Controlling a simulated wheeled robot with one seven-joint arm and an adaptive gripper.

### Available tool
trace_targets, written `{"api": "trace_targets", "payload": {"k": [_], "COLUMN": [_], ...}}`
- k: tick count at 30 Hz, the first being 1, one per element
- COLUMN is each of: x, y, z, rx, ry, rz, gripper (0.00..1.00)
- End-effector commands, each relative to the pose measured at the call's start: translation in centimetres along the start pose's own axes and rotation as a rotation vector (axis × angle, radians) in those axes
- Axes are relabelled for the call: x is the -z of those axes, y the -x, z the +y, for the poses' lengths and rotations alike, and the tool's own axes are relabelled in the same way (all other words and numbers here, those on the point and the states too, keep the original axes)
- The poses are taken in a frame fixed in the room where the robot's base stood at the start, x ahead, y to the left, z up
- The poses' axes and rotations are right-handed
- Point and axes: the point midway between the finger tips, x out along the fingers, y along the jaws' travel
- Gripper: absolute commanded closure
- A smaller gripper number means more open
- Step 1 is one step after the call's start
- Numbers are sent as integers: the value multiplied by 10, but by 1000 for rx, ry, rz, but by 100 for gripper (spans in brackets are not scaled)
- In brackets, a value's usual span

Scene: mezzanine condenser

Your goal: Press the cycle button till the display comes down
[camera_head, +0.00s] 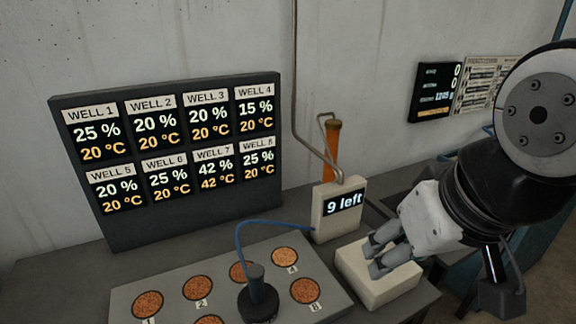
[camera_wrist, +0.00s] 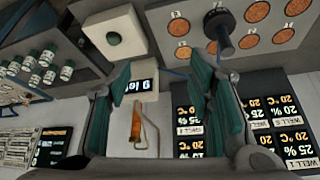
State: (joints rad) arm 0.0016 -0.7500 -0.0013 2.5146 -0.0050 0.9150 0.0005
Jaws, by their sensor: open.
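A pale box (camera_head: 372,290) sits on the bench in the head view. My gripper (camera_head: 376,252) is just above or at its top, and the fingers hide any button there. I cannot tell whether a finger touches the box. The small display (camera_head: 343,203) reads "9 left". The dark display board (camera_head: 190,225) shows several wells; WELL 7 reads 42 % and 42 °C, the others 15 to 25 % and 20 °C.
A plate (camera_head: 180,274) with copper-coloured discs lies before the board. A black knob-like probe (camera_head: 257,300) with a blue cable stands on it. An orange-handled tool (camera_head: 331,140) is behind the small display. Another screen (camera_head: 434,92) hangs on the wall. Vials (camera_wrist: 45,58) show in the wrist view.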

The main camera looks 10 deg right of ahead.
Motion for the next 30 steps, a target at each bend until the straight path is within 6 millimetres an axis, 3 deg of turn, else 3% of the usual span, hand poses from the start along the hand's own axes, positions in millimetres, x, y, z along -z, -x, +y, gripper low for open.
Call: {"api": "trace_targets", "payload": {"k": [14, 21, 30], "x": [0, 0, 0], "y": [0, 0, 0], "z": [0, 0, 0], "rx": [0, 0, 0], "ry": [2, 2, 2], "rz": [0, 0, 0], "gripper": [53, 100, 100]}}
